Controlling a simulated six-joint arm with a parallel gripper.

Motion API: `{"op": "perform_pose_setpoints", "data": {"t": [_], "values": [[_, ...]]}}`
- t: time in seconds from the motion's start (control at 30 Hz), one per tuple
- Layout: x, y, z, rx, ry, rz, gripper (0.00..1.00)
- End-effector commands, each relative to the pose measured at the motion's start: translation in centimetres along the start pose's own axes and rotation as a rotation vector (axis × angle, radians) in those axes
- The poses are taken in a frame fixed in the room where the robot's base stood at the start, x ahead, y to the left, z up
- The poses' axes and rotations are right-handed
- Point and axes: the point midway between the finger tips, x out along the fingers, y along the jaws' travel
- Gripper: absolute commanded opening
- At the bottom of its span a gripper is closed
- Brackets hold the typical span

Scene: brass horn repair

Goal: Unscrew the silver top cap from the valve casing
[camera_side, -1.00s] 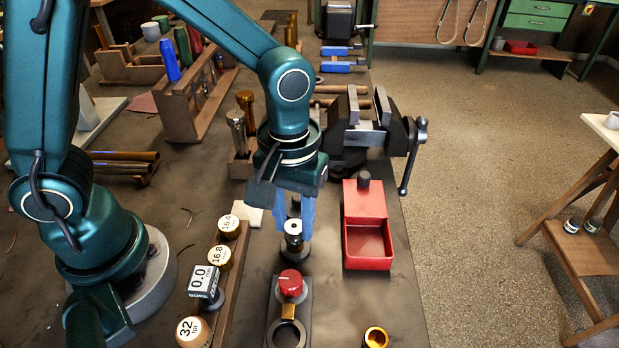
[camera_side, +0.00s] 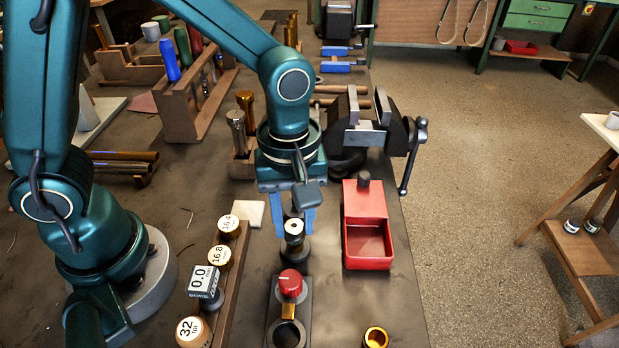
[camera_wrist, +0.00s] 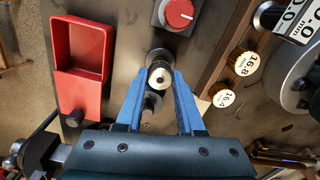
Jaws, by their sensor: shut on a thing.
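The silver top cap (camera_side: 294,227), with a dark hole in its middle, sits at the top of the valve casing (camera_side: 295,249), which stands upright on a dark round base. In the wrist view the cap (camera_wrist: 161,76) lies between my fingertips. My gripper (camera_side: 290,229) points down over it, its blue fingers on either side. It also shows in the wrist view (camera_wrist: 160,74), shut on the cap. Whether the cap's thread is still engaged is hidden.
A red tray (camera_side: 368,262) stands close to the right of the casing. A fixture with a red knob (camera_side: 290,283) is in front. A wooden rack with round gauges (camera_side: 221,257) is at the left, and a vise (camera_side: 371,132) is behind.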

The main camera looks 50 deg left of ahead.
Motion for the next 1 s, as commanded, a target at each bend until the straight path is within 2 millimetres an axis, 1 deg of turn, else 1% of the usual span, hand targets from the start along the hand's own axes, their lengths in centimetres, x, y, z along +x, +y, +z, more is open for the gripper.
{"op": "perform_pose_setpoints", "data": {"t": [0.03, 0.13, 0.37, 0.4, 0.47, 0.5, 0.7, 0.73, 0.77, 1.0], "values": [[-0.02, 0.01, 0.0, -0.053, 0.0, 0.0, 0.0], [-0.02, 0.01, 0.0, -0.132, 0.0, 0.0, 0.0], [-0.02, 0.01, 0.0, -0.157, 0.0, 0.0, 0.0], [-0.02, 0.01, 0.0, -0.156, 0.0, 0.0, 0.45], [-0.02, 0.01, 0.0, -0.156, 0.0, 0.0, 0.68], [-0.02, 0.01, 0.0, -0.156, 0.0, 0.0, 0.72], [-0.02, 0.0, 0.0, -0.154, 0.0, 0.0, 0.72], [-0.02, 0.0, 0.0, -0.154, 0.0, 0.0, 0.8], [-0.02, 0.0, 0.0, -0.154, 0.0, 0.0, 0.82], [-0.01, 0.0, 0.0, -0.153, 0.0, 0.0, 0.82]]}}
